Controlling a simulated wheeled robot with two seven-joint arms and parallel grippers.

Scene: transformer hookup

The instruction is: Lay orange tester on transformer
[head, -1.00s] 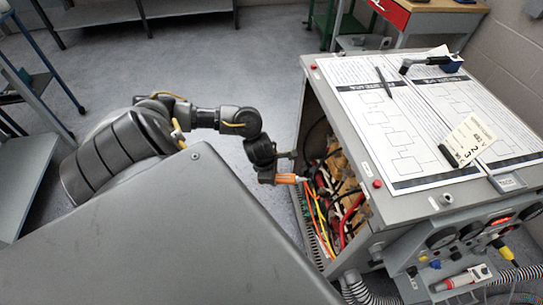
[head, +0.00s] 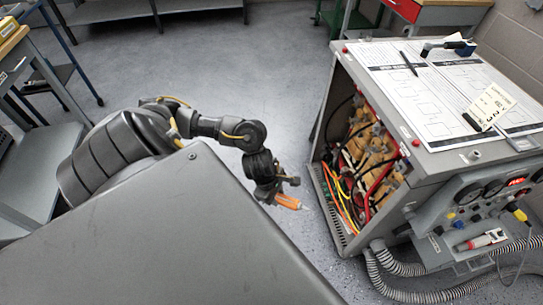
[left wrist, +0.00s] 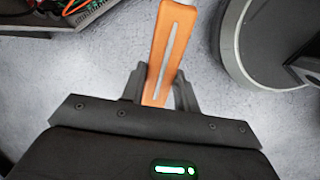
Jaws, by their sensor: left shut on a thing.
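The orange tester (head: 288,202) is a slim orange handle with a pale tip. My left gripper (head: 277,192) is shut on it and holds it in the air, left of the transformer and apart from it. In the left wrist view the tester (left wrist: 168,45) stands out between the fingers (left wrist: 160,88). The transformer (head: 470,175) is a grey cabinet with an open side showing coloured wires and tan coils. Its top (head: 440,146) carries printed sheets. My right gripper is out of view.
A red-and-white device (head: 482,240) sits on the front ledge. Open floor (head: 270,90) lies behind my left arm.

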